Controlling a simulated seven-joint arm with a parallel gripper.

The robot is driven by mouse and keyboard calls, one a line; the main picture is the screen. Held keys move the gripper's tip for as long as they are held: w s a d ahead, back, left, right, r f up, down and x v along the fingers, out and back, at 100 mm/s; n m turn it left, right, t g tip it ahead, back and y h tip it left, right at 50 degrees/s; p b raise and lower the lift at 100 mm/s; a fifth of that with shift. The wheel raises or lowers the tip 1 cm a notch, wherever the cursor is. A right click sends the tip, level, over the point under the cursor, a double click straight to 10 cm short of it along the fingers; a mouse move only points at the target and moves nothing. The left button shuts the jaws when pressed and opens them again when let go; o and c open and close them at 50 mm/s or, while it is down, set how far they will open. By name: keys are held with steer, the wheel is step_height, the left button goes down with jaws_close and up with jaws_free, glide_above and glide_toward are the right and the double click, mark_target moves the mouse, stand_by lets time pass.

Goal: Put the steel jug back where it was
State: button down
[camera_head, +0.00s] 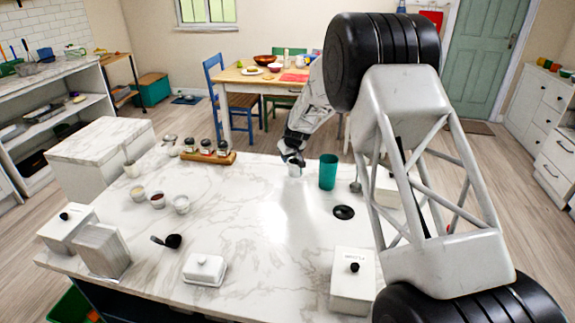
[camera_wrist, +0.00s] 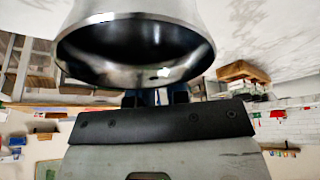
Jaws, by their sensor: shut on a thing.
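The steel jug (camera_head: 295,171) is small and pale in the head view, just under my gripper (camera_head: 291,158) at the far middle of the marble island. In the wrist view the jug (camera_wrist: 140,15) is large and shiny, with its wide dark mouth facing the camera. My gripper's fingers (camera_wrist: 157,97) are shut at the jug's near rim. The marble top lies close beyond the jug. I cannot tell whether its base touches the top.
A teal cup (camera_head: 328,172) stands close to the jug's right. A wooden rack with several jars (camera_head: 208,157) is to its left. Small bowls (camera_head: 158,201), a butter dish (camera_head: 205,269) and a white canister (camera_head: 352,285) stand nearer. The marble in front of the jug is clear.

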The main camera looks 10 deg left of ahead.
mark_target(294, 159)
steer(key=shift+f, duration=1.75)
steer(key=shift+f, duration=0.15)
steer(key=c, duration=1.1)
jaws_free()
steer(key=shift+v, duration=6.15)
